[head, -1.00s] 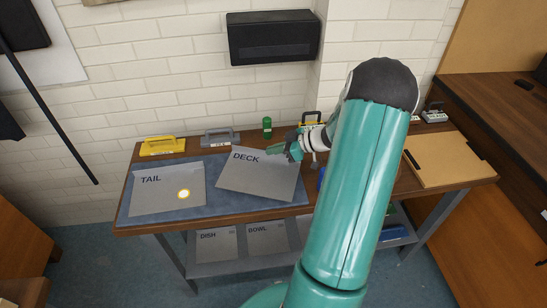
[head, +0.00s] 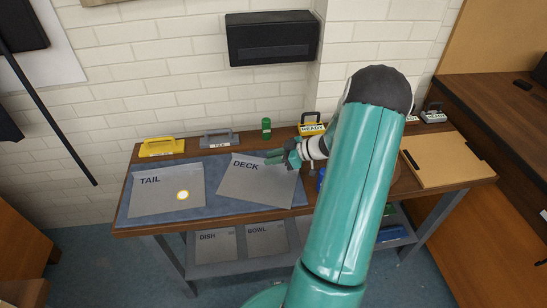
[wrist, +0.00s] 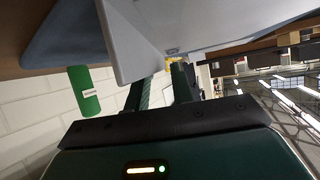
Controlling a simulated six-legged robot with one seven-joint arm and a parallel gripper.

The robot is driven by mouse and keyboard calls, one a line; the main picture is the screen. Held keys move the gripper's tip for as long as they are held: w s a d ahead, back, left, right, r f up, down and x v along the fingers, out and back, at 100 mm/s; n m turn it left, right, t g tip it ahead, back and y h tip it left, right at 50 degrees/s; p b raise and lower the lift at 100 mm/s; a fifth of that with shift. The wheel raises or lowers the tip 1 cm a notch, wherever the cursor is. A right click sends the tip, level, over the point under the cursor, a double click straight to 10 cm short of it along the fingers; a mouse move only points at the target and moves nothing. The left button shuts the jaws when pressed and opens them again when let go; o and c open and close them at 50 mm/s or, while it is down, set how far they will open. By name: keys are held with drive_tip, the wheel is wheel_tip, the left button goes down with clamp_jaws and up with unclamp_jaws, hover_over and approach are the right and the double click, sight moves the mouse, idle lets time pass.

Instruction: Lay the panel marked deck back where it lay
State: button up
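The grey panel marked DECK (head: 255,182) appears to lie on the right part of the blue mat (head: 205,163) on the bench, turned slightly. My gripper (head: 273,157) is at its far right edge, with the two green fingers apart and one above the other. In the wrist view the panel (wrist: 200,25) fills the top, and the fingers (wrist: 163,92) show a gap between them near its edge. Whether they touch it is unclear. The panel marked TAIL (head: 165,192) lies at the left of the mat, with a yellow-ringed white spot on it.
Behind the mat stand a yellow-handled block (head: 162,147), a grey-handled block (head: 219,139), a green cylinder (head: 266,128) and a yellow block marked READY (head: 312,125). A tan board (head: 440,160) lies at the right. Panels marked DISH (head: 216,245) and BOWL (head: 268,240) are on the shelf below.

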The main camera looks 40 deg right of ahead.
sight(268, 179)
drive_tip(key=v, duration=0.7)
drive_tip(key=shift+s+d+r, duration=0.1)
drive_tip(key=shift+s+r, duration=0.1)
drive_tip(key=shift+r, duration=0.2)
drive_tip(key=a+r+g+h, duration=0.1)
drive_tip(key=a+r+g, duration=0.1)
drive_tip(key=a+r, duration=0.35)
drive_tip(key=a+r+m+g, duration=0.1)
drive_tip(key=a+r+g, duration=0.2)
drive_tip(key=a, duration=0.6)
drive_tip(key=a+r+g+h, duration=0.1)
drive_tip(key=a+r+g, duration=0.1)
drive_tip(key=a+r, duration=0.35)
drive_tip(key=s+a+r+m+t+h, duration=0.1)
drive_tip(key=s+a+r+m+h, duration=0.1)
drive_tip(key=s+a, duration=0.3)
drive_tip(key=s+a+r+m+t+h, duration=0.1)
drive_tip(key=s+a+r+m+h, duration=0.2)
drive_tip(key=a, duration=0.9)
wheel_tip(268, 179, up, 2)
drive_tip(key=s, duration=0.3)
drive_tip(key=shift+r, duration=0.1)
